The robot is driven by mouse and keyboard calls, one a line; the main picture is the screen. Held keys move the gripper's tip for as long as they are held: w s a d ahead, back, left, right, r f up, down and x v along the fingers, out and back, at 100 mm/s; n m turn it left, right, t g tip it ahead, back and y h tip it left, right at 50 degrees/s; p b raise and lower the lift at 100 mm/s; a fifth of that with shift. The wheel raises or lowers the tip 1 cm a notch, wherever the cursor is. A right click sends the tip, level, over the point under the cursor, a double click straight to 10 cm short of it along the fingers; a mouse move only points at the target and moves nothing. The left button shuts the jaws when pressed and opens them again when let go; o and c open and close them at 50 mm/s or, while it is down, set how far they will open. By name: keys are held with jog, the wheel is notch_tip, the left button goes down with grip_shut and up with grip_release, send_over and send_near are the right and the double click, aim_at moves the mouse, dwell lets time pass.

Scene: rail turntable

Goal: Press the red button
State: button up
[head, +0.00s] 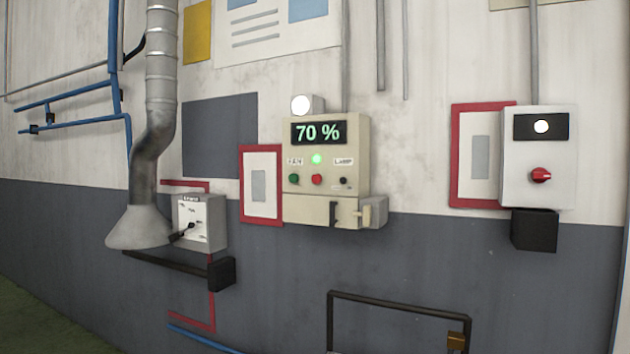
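A red button (317,180) sits on the front of a cream control box (355,178) on the wall, near the middle of the head view. A green button (294,178) is to its left and a small black knob or switch (343,181) to its right. A lit green lamp (316,159) is just above it, under a display (319,132) reading 70 %. Nothing covers the red button. My gripper is not in view.
A grey box (553,155) with a red rotary knob (541,175) hangs at the right. A small lever box (199,222) and a duct hood (138,228) are at the left. A dark rail frame (398,304) stands low in front.

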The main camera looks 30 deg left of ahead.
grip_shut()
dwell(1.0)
